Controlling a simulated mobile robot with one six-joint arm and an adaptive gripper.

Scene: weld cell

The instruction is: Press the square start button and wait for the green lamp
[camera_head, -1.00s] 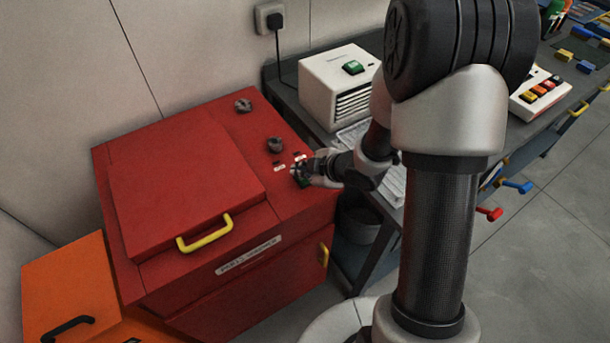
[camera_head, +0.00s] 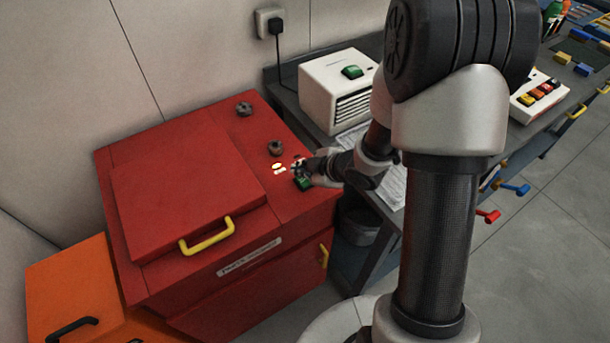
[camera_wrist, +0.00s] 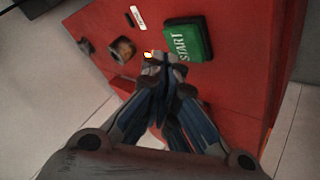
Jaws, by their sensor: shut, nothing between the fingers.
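The square green start button (camera_head: 303,184) sits on the red machine's top, near its right edge. In the wrist view its white START lettering shows on the button (camera_wrist: 187,40). My gripper (camera_head: 304,168) is shut and empty close beside the button. In the wrist view its fingertips (camera_wrist: 157,62) are left of and below the button; I cannot tell whether they touch it. A small lit lamp (camera_head: 277,165) glows yellowish-white left of my gripper, and an orange-white glow (camera_wrist: 148,53) shows by the fingertips. I see no green light. A dark slot (camera_wrist: 128,19) has a white label beside it.
A white box with a green top piece (camera_head: 352,71) stands on the bench to the right. An orange box (camera_head: 75,295) is at left.

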